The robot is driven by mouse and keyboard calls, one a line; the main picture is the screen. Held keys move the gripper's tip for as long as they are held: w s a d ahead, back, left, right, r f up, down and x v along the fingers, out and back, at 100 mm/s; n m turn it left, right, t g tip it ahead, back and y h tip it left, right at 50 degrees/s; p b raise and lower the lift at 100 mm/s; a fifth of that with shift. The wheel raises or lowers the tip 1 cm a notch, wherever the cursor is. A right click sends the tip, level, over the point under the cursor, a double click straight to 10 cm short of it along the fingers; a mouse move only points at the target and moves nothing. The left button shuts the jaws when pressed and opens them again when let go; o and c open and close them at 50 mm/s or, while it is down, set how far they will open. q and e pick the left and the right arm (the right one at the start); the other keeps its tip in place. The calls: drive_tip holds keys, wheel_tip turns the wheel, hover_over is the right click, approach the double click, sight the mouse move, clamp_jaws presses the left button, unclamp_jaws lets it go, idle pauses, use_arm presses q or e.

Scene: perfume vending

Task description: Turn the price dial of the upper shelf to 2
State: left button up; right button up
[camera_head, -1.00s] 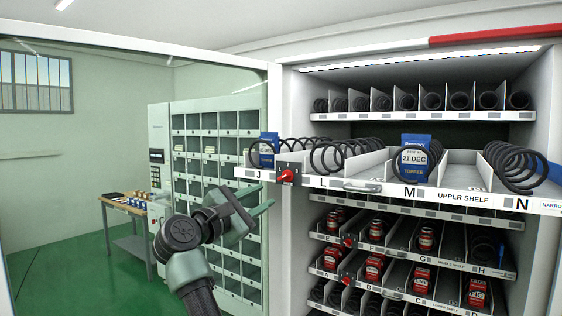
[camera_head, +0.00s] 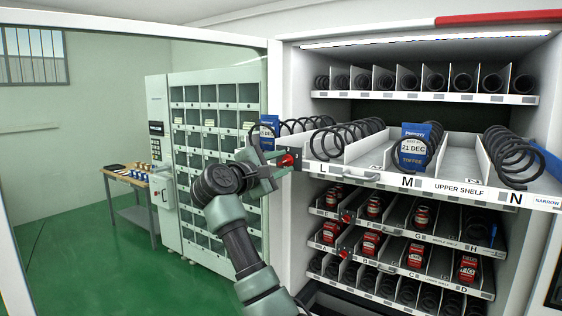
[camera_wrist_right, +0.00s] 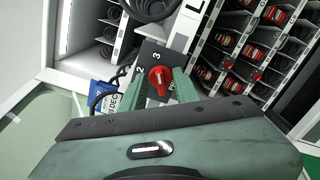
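The upper shelf (camera_head: 428,182) is pulled out of the machine. Its red price dial (camera_head: 287,160) is at the front left corner, left of the letter L. In the right wrist view the red knob (camera_wrist_right: 160,80) sits on a dark plate (camera_wrist_right: 157,57) marked 2 and 3. Its exact pointing is hard to read. My right gripper (camera_head: 278,164) is at the dial, its fingers apart. In the wrist view the fingers (camera_wrist_right: 162,92) lie on either side of the knob; I cannot tell whether they touch it. My left gripper is not in view.
Blue toffee packs (camera_head: 414,146) and black spirals stand on the upper shelf. Lower shelves with red jars (camera_head: 371,243) and their own red dials (camera_head: 348,217) are below. A glass door frame (camera_head: 275,110) is left of the shelves. A locker cabinet (camera_head: 207,165) stands behind.

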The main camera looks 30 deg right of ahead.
clamp_jaws()
drive_tip(key=shift+f+n+b, duration=0.25)
drive_tip(key=shift+n+b, duration=0.45)
drive_tip(key=shift+b, duration=0.5)
drive_tip(key=shift+n+b, duration=0.65)
drive_tip(key=shift+n, duration=0.05)
drive_tip(key=shift+r+n+b, duration=0.2)
drive_tip(key=shift+n+b, duration=0.1)
drive_tip(key=shift+n, duration=0.7)
drive_tip(key=n, duration=0.2)
drive_tip(key=shift+w+r+n, duration=0.1)
drive_tip(key=shift+n, duration=0.2)
drive_tip(key=n, duration=0.4)
drive_tip(key=shift+r+b, duration=0.15)
drive_tip(key=shift+b, duration=0.2)
drive_tip(key=shift+r+n, duration=0.1)
drive_tip(key=shift+n, duration=0.2)
